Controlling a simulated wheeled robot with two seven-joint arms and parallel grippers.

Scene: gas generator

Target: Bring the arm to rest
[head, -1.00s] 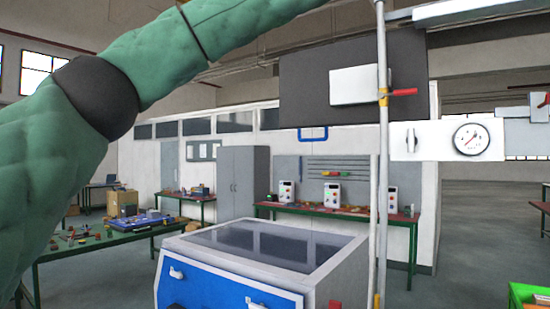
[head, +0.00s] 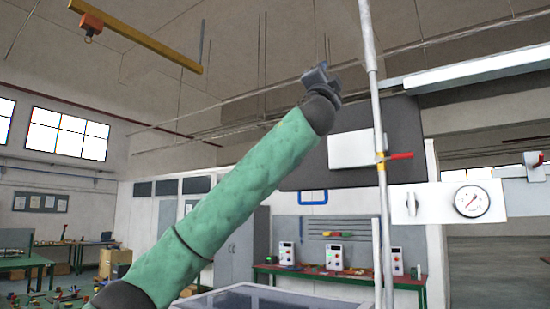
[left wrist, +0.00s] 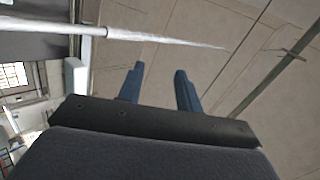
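My left arm, in a green sleeve, rises from the lower left of the head view. Its left gripper (head: 322,76) is at the top, small and pointing up, in front of the wall and ceiling. In the left wrist view my left gripper (left wrist: 158,88) shows two dark blue fingers standing apart with nothing between them. My right gripper is in neither view.
A vertical pipe (head: 372,100) with a red-handled valve (head: 400,156) stands just right of the left gripper. A pressure gauge (head: 471,201) is further right. A bench (head: 345,280) with several control boxes stands behind. The air left of the arm is clear.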

